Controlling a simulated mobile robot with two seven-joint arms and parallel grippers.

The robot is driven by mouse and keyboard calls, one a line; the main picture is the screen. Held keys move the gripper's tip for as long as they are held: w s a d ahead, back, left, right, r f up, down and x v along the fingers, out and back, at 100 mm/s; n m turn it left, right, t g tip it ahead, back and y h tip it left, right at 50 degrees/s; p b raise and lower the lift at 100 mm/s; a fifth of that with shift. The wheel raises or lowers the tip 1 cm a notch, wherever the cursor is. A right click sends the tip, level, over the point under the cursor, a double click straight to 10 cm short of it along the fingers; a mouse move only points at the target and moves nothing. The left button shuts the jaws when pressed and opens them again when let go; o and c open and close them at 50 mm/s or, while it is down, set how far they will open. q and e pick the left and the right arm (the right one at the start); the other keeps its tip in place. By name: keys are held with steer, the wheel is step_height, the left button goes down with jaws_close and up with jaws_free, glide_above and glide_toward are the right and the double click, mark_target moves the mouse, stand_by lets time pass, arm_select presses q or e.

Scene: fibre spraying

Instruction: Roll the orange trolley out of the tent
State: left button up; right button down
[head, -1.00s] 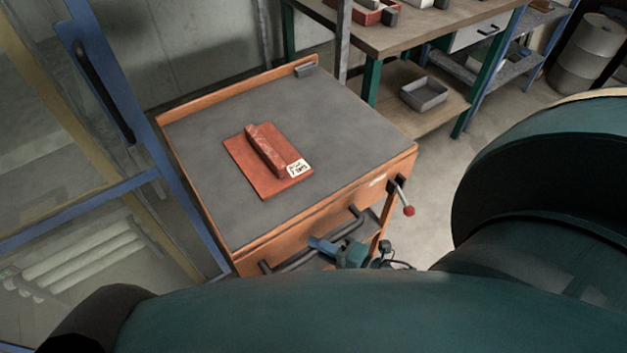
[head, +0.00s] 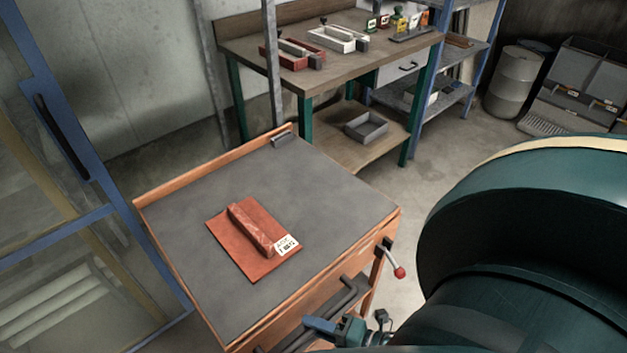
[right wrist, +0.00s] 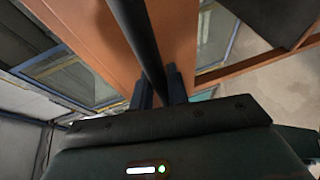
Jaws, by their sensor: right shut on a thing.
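The orange trolley (head: 165,190) has a grey top and stands left of centre in the head view, next to a blue-framed glazed panel. A red mould or plate with a raised bar and a white label (head: 252,238) lies on its top. The trolley's dark handle bar (head: 345,300) is on its front side. My right gripper (head: 322,326) is at that handle; in the right wrist view, the fingers (right wrist: 160,88) are shut around the dark bar (right wrist: 138,35). The orange trolley frame (right wrist: 90,25) is just beyond. My left gripper is not in view.
The blue-framed panel (head: 60,120) is close to the trolley's left side. A workbench (head: 345,62) with trays stands behind it, with a grey post (head: 271,70) in front. A lever with a red knob (head: 399,271) sticks out at the trolley's right corner. Floor shows at the right.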

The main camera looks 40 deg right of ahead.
steer(key=shift+s, duration=0.15)
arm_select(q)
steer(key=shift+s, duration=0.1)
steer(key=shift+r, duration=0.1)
arm_select(e)
steer(key=c, duration=1.4)
jaws_free()
steer(key=shift+o, duration=0.2)
arm_select(q)
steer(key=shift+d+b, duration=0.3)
steer(key=shift+b, duration=0.2)
arm_select(e)
steer(key=v, duration=1.3)
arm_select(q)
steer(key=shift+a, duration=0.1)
arm_select(e)
steer(key=shift+s+d+r, duration=0.1)
steer(key=shift+s+r, duration=0.05)
steer(key=shift+s, duration=0.05)
